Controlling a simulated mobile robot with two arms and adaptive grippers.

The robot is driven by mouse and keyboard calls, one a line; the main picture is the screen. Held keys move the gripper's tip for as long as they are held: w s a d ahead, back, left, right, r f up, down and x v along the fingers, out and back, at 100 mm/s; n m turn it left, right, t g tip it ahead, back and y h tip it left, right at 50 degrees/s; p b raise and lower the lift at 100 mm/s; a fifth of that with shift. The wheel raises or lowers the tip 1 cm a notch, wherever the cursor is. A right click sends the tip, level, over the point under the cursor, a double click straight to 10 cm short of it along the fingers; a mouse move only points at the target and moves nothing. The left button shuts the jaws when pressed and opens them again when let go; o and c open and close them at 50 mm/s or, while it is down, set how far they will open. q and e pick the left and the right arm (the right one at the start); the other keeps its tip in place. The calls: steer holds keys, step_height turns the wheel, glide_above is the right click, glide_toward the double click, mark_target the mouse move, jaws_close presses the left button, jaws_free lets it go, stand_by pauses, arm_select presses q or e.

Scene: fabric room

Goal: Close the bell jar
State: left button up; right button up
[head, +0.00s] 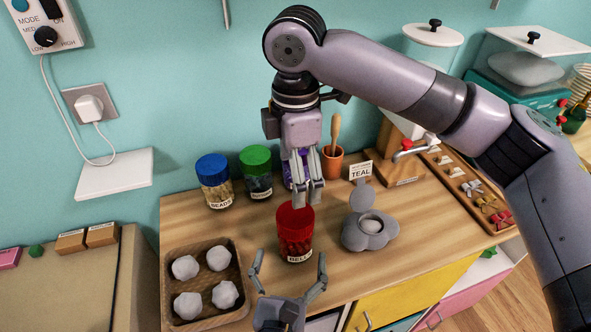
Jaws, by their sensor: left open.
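My right gripper (308,200) points down just above the back edge of the lid. Its fingers are close together; I cannot tell whether they touch the lid or are fully shut.
Blue-lidded (213,182) and green-lidded (256,175) jars stand behind. A basket (243,286) with white lumps is left. A grey flower-shaped container (352,236) with its lid up is close right. A pot (332,163) with a wooden tool and a TEAL sign (360,170) stand behind.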

arm_select(q)
steer(key=s, duration=0.5)
steer(key=shift+a, duration=0.35)
